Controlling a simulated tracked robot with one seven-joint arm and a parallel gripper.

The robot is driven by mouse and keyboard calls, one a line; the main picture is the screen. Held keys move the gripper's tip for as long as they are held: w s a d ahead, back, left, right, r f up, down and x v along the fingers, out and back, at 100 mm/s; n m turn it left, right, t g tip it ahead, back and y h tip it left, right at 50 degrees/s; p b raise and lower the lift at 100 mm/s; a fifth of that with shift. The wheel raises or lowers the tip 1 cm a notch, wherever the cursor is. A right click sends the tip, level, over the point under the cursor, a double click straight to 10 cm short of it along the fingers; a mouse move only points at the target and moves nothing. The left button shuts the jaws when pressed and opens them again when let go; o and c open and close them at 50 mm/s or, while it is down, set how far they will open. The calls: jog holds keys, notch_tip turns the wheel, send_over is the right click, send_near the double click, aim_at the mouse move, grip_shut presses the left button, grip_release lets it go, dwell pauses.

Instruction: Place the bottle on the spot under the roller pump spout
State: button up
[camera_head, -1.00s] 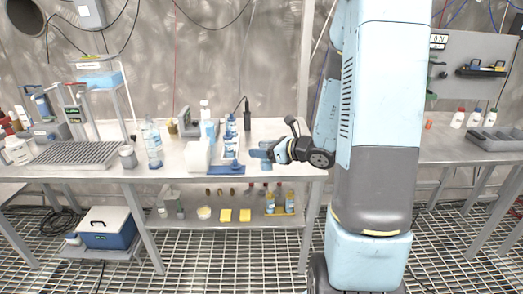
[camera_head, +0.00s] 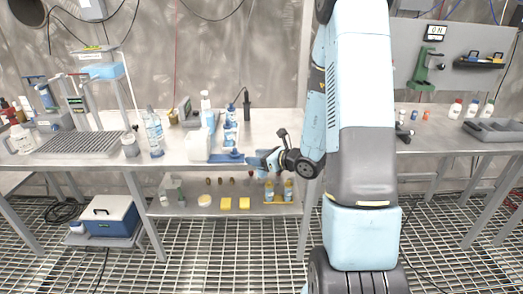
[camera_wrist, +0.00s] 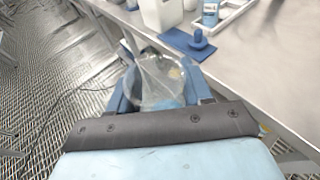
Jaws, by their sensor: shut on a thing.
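My gripper (camera_head: 256,160) is at the front edge of the left bench, just right of a blue pad (camera_head: 227,158). In the wrist view its blue fingers (camera_wrist: 157,92) are closed around a clear, shiny vessel that looks like the bottle (camera_wrist: 158,78). Its far end narrows toward the upper left, and its exact tilt is unclear. I cannot make it out in the head view. Another clear bottle (camera_head: 153,132) stands on the left bench. I cannot tell surely which device is the roller pump; a grey box-shaped device (camera_head: 186,113) stands at the bench's back.
A white jug (camera_head: 197,145) and a blue-labelled bottle (camera_head: 230,130) stand close left of my gripper. The blue pad (camera_wrist: 185,42) carries a blue knob. A grated tray (camera_head: 75,145) lies at left. The bench front between the clear bottle and jug is clear.

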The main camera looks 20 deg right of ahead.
jog(key=w+f, duration=0.4)
jog(key=f, duration=0.4)
jog(key=w+a+f+m+h, duration=0.1)
jog(key=w+f, duration=0.3)
jog(key=f, duration=0.5)
jog(key=shift+w+f+t, duration=0.15)
jog(key=shift+w+t, duration=0.1)
jog(key=shift+t, duration=0.15)
